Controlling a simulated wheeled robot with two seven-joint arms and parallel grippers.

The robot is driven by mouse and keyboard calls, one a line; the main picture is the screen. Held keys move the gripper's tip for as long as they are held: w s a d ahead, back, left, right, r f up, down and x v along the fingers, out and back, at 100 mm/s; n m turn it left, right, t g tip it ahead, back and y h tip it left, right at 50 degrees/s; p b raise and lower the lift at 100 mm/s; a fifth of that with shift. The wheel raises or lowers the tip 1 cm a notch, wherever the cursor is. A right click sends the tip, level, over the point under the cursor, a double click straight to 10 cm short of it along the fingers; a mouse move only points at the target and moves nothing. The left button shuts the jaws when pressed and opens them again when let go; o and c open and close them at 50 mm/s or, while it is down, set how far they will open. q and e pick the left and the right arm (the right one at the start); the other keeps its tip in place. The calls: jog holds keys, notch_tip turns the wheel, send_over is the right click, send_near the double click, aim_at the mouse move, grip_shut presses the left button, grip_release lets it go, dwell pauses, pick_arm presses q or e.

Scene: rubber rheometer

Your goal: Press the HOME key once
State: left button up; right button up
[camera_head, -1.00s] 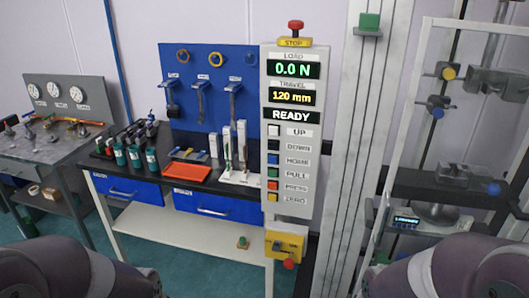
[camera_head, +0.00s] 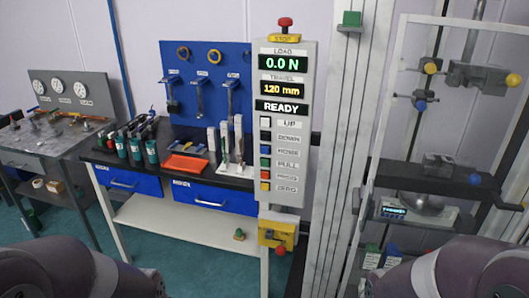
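The grey control panel (camera_head: 312,140) stands upright near the middle of the view. Its displays read 0.0 N, 120 mm and READY. Below them runs a column of small keys with labels on their right. The HOME key (camera_head: 265,149) is the blue one, third from the top, under the white UP key (camera_head: 265,122) and the black DOWN key (camera_head: 265,136). Nothing covers it. My two arms show only as dark links at the lower left and lower right corners. Neither gripper is in view, and nothing touches the panel.
A red stop button (camera_head: 285,22) tops the panel, and a yellow box (camera_head: 277,233) with a red knob hangs below it. The workbench (camera_head: 125,169) with bottles and a red tray (camera_head: 185,163) stands left. The test frame with clamps (camera_head: 478,77) stands right.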

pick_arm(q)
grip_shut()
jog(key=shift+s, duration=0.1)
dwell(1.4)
